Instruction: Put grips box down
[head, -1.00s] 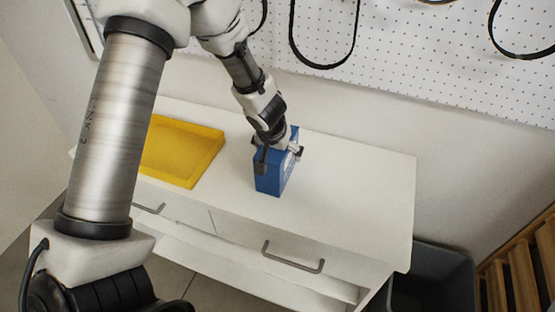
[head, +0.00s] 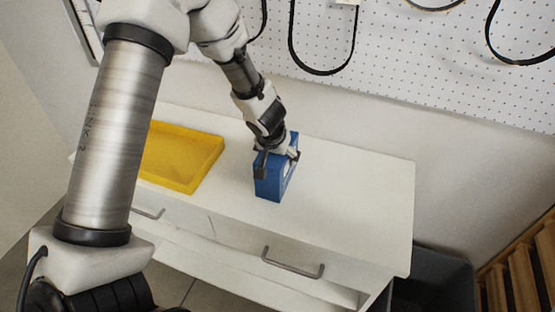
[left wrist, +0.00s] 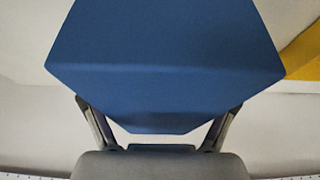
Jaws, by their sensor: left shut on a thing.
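The blue grips box (head: 270,185) is upright at the white cabinet top, near the middle. Whether its base touches the surface is hard to tell. My left gripper (head: 277,162) comes from above and is shut on the upper part of the box, one finger on each side. In the left wrist view the blue box (left wrist: 165,70) fills the middle, between the two fingers (left wrist: 158,128). My right gripper is not in view.
A yellow tray (head: 205,170) lies on the cabinet top to the left of the box. The white cabinet top (head: 360,190) is clear to the right. A dark bin (head: 435,280) stands beyond the cabinet's right end. A pegboard (head: 420,70) with black belts hangs behind.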

